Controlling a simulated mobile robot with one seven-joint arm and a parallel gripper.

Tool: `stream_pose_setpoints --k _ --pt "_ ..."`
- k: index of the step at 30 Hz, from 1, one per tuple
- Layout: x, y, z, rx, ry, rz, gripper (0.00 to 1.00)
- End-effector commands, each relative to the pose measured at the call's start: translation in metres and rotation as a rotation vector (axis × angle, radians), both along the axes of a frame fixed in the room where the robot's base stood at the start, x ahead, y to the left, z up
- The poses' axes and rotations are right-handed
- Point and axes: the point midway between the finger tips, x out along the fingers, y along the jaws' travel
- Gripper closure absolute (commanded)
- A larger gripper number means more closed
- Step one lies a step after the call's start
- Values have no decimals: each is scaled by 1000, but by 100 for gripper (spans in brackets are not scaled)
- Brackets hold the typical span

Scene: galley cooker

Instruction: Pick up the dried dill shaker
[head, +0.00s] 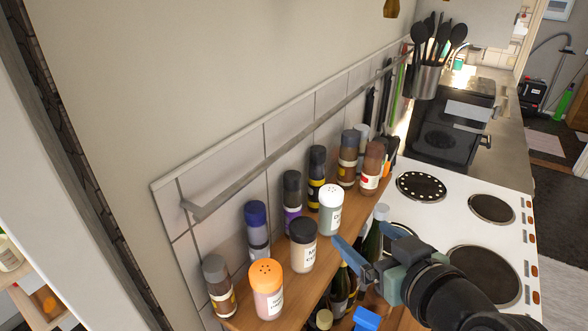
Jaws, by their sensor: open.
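A shaker with a white perforated lid and a pale label (330,213) stands upright on the wooden shelf (262,325). Its label seems to start with a D, so I take it for the dried dill; the rest is too small to read. My gripper (362,236) has blue fingers spread open, with nothing between them. It is to the lower right of the white-lidded shaker, beside the shelf's front edge. I see no contact with the shaker.
A black-lidded shaker (303,247) and an orange-lidded shaker (267,291) stand to its left. Several darker jars line the tiled wall behind. Bottles (340,285) stand below the shelf. A white hob (460,215) lies to the right. A rail runs above the jars.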

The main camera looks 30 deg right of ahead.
Motion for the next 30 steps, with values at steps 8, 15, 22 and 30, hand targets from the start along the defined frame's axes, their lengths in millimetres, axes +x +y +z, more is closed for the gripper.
stream_pose_setpoints --k 8,15,22,30 --pt "9 -4 1 15 16 4 9" --pt "49 -10 -15 13 15 3 9" --pt "66 -12 -23 11 14 3 9" --pt "90 -16 -22 12 14 3 9"
